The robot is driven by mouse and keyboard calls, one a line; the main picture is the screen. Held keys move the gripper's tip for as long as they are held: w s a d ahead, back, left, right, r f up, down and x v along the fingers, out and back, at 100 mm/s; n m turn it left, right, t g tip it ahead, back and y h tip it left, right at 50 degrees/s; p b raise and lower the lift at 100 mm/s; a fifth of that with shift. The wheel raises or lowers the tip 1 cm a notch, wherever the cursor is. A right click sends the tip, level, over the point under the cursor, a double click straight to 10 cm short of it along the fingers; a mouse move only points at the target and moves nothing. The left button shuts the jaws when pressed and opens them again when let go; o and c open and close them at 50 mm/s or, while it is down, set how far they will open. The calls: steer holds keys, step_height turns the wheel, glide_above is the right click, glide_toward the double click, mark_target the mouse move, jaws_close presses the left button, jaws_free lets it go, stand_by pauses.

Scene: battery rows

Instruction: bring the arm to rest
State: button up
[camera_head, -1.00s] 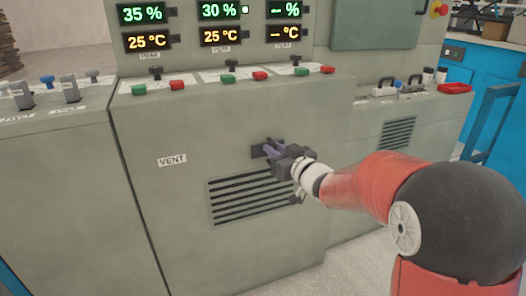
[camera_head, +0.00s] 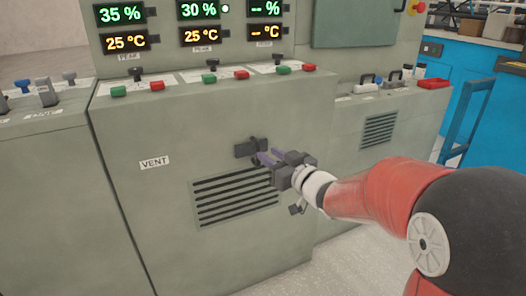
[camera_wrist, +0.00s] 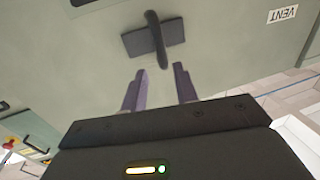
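My gripper (camera_head: 270,158) is in front of the grey cabinet (camera_head: 120,200), just right of and below a dark handle on a plate (camera_head: 245,149). In the wrist view my gripper's two purple fingers (camera_wrist: 159,88) are spread apart with nothing between them. The dark handle (camera_wrist: 157,40) stands just beyond the fingertips there, apart from them. A "VENT" label (camera_head: 155,162) is on the cabinet to the left of the handle.
A slatted grille (camera_head: 236,197) is below the handle. Red and green buttons and black levers line the ledge (camera_head: 215,82) above, under the lit displays (camera_head: 200,22). A blue frame (camera_head: 468,120) stands at the right. Floor shows at the lower middle.

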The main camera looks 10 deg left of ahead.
steer(key=shift+v, duration=1.2)
steer(key=s+d+r+m+h+p, duration=0.1)
steer(key=s+d+m+h, duration=0.2)
steer(key=d+h, duration=0.3)
steer(key=s+d+r+m+h+p, duration=0.1)
steer(key=s+d+r+m+h, duration=0.15)
steer(key=d+h, duration=0.45)
steer(key=s+d+f+m+g, duration=0.1)
steer(key=s+d+f+g, duration=0.1)
steer(key=s, duration=0.9)
steer(key=s+d+f+m+g+p, duration=0.1)
steer(key=s+d+f+m+g, duration=0.1)
steer(key=s, duration=1)
step_height(320, 180, down, 2)
steer(key=d+g, duration=0.1)
steer(key=g, duration=0.2)
steer(key=shift+s+f+g+y, duration=0.2)
steer(key=shift+s+g+y, duration=0.1)
steer(key=shift+y, duration=0.1)
steer(key=shift+d, duration=0.15)
